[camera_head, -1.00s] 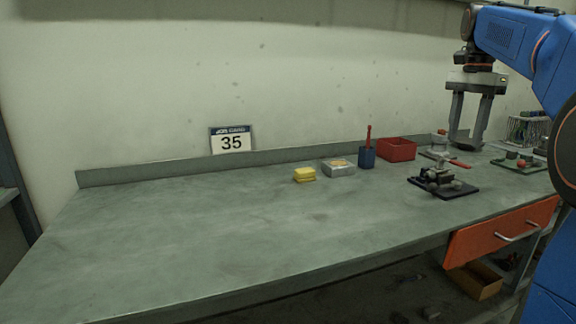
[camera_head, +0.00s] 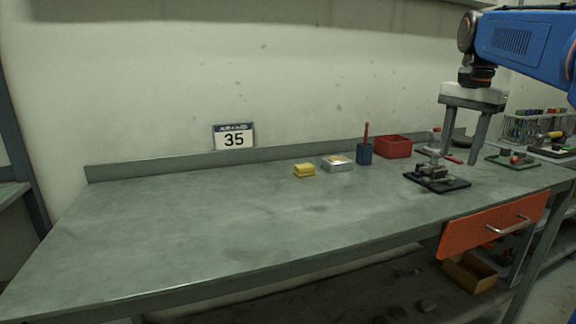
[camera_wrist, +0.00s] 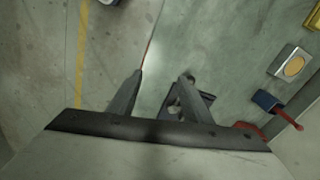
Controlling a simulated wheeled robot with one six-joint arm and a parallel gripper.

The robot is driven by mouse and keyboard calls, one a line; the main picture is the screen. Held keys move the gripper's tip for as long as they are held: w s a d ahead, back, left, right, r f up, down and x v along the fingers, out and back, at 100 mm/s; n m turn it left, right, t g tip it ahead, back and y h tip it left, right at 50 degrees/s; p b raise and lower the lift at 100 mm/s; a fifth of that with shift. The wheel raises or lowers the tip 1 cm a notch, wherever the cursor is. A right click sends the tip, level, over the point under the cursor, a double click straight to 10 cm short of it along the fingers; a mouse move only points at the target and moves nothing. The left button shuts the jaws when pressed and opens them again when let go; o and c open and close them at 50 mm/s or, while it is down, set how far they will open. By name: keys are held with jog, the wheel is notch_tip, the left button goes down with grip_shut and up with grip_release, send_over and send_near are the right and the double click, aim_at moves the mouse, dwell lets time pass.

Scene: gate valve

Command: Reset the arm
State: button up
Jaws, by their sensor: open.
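My gripper (camera_head: 459,160) hangs from the blue arm at the right, fingers pointing down and spread apart with nothing between them. It appears above the right part of the grey-green workbench (camera_head: 200,225), behind and right of a small valve assembly on a dark base plate (camera_head: 437,180). In the wrist view my gripper (camera_wrist: 162,77) is open over the bench and floor. The dark plate (camera_wrist: 205,98) shows there beside and partly behind the right finger, so the valve is partly hidden. I cannot tell the exact finger height, but no contact is visible.
A green plate (camera_head: 512,160) and tool rack (camera_head: 535,126) stand right. An orange drawer (camera_head: 490,226) is below. The bench's left is clear.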

jog(key=s+a+f+n+t, duration=0.1)
jog(key=s+a+f+n, duration=0.3)
jog(key=s+f, duration=0.4)
jog(key=s+a+f+n+t, duration=0.1)
jog(key=s+a+f+n, duration=0.2)
jog(key=s+f, duration=0.6)
jog(key=s+a+f+n+t, duration=0.2)
jog(key=s+a+f+n, duration=0.2)
jog(key=s+f, duration=0.4)
notch_tip(320, 180, down, 4)
jog(key=shift+s+a+r+n, duration=0.1)
jog(key=shift+s+a+n, duration=0.2)
jog(key=shift+a, duration=0.05)
